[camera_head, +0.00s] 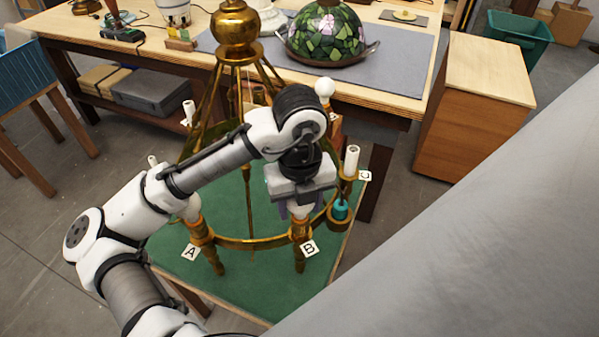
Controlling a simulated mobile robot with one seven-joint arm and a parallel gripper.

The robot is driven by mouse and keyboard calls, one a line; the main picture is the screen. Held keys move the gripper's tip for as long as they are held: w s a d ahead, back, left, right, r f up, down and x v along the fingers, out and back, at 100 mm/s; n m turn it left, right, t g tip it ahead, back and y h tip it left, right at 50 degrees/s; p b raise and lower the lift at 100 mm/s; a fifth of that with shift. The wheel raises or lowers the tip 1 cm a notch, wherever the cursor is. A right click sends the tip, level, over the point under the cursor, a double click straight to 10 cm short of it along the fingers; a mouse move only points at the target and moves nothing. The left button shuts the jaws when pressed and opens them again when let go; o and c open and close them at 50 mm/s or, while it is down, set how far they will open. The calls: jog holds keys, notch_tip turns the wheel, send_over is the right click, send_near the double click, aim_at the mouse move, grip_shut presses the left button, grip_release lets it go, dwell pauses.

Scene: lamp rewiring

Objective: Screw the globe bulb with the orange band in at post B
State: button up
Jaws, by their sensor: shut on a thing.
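My gripper (301,203) points down over post B and is shut on a pale globe bulb (299,211), mostly hidden between the fingers. The bulb is directly above the brass cup of post B (301,232), which bears a white B label (309,248). I cannot tell whether the bulb's base is inside the socket, and an orange band cannot be made out clearly. The brass chandelier (245,243) stands upright on a green-topped table (245,285).
Post A (201,235) holds a pale bulb (190,208). Post C has a white sleeve (351,160), with a teal object (341,209) below it. Another globe bulb (325,87) is behind. The brass stem and slanted rods stand close to my arm. A workbench (395,92) lies behind.

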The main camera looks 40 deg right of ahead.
jog(key=m+b, duration=0.1)
jog(key=m, duration=0.4)
jog(key=shift+m, duration=0.4)
jog(key=o, duration=1.2)
jog(key=shift+c, duration=0.2)
jog(key=shift+r, duration=0.1)
notch_tip(320, 180, up, 14)
jog(key=shift+f+b, duration=0.2)
jog(key=shift+b, duration=0.2)
